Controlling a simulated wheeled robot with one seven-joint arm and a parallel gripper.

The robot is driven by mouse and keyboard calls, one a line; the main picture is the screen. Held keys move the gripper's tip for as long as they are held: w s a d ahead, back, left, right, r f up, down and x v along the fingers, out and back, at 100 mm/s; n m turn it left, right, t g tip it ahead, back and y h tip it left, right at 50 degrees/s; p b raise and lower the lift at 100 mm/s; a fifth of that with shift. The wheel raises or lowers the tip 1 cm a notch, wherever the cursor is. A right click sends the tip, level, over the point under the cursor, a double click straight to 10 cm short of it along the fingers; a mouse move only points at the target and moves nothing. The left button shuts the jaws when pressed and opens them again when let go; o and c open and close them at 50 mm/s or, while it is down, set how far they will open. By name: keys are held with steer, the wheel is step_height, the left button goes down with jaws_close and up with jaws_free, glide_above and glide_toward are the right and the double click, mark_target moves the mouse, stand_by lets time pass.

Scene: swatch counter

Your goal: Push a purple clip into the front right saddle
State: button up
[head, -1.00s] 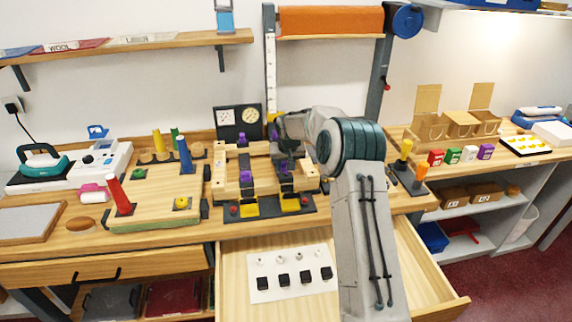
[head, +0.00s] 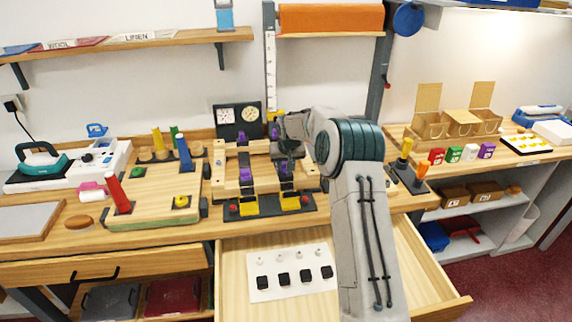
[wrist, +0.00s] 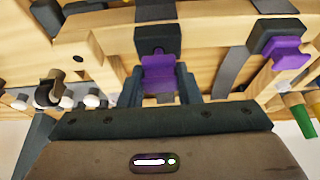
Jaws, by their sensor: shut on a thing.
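A wooden frame (head: 231,190) stands on the counter with dark saddles and purple clips on its beams. My gripper (head: 287,153) is over the right part of the frame. In the wrist view its two dark fingers (wrist: 160,88) are shut on a purple clip (wrist: 160,73). This clip is against a black saddle (wrist: 158,38) on a beam; I cannot tell how far in it sits. A second purple clip (wrist: 290,55) is at another black saddle (wrist: 275,33) to the right. In the head view a purple clip (head: 245,174) shows at the front left.
Yellow blocks and red buttons sit on a dark strip (head: 270,208) before the frame. An open drawer (head: 232,290) lies below. A peg board (head: 150,215) is to the left. Two dials (head: 238,116) stand behind.

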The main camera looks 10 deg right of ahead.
steer(key=shift+s+f+b, duration=0.1)
steer(key=shift+f+b, duration=0.8)
steer(key=shift+b, duration=0.3)
stand_by(1.4)
